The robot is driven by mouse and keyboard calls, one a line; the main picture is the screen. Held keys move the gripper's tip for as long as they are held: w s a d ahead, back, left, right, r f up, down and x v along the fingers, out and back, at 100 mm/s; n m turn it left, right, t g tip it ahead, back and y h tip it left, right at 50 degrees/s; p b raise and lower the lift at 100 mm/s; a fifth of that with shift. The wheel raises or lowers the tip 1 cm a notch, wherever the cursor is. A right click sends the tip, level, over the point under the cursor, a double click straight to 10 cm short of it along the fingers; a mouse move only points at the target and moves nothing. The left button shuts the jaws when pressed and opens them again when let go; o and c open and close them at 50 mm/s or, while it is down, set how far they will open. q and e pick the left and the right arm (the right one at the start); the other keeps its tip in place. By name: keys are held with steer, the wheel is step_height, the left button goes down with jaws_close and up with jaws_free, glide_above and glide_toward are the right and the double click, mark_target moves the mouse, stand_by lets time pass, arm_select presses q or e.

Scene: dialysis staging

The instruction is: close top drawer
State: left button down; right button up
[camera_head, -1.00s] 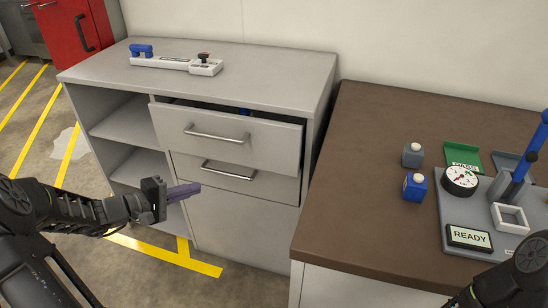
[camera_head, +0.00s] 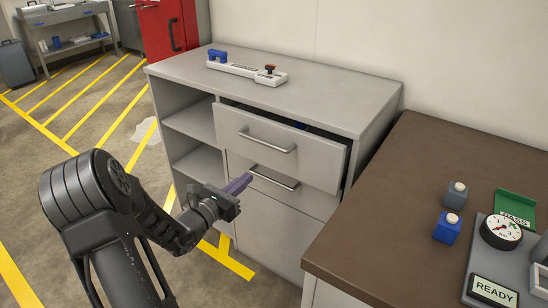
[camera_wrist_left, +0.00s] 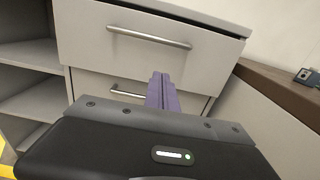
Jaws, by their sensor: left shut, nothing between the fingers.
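The top drawer (camera_head: 277,146) of the grey cabinet is pulled partly open, with a dark gap above its front and something blue just visible inside. Its bar handle (camera_head: 266,142) faces me. In the left wrist view the top drawer (camera_wrist_left: 140,62) and its handle (camera_wrist_left: 150,37) fill the upper middle. My left gripper (camera_head: 240,183) is shut and empty, its purple fingers pointing at the cabinet, below the top handle and near the lower drawer's handle (camera_head: 275,178). In the left wrist view the closed fingers (camera_wrist_left: 161,92) overlap the lower drawer; contact cannot be told. My right gripper is out of view.
A white device with a blue part (camera_head: 245,70) lies on the cabinet top. Open shelves (camera_head: 190,125) are at its left. A brown table (camera_head: 400,200) stands close at the right with a blue block (camera_head: 447,228) and a gauge (camera_head: 500,233).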

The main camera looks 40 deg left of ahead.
mark_target(278, 152)
arm_select(q)
steer(key=shift+w, duration=0.1)
steer(key=w, duration=0.7)
steer(key=w+b, duration=0.1)
steer(key=w, duration=0.6)
steer(key=shift+a, duration=0.2)
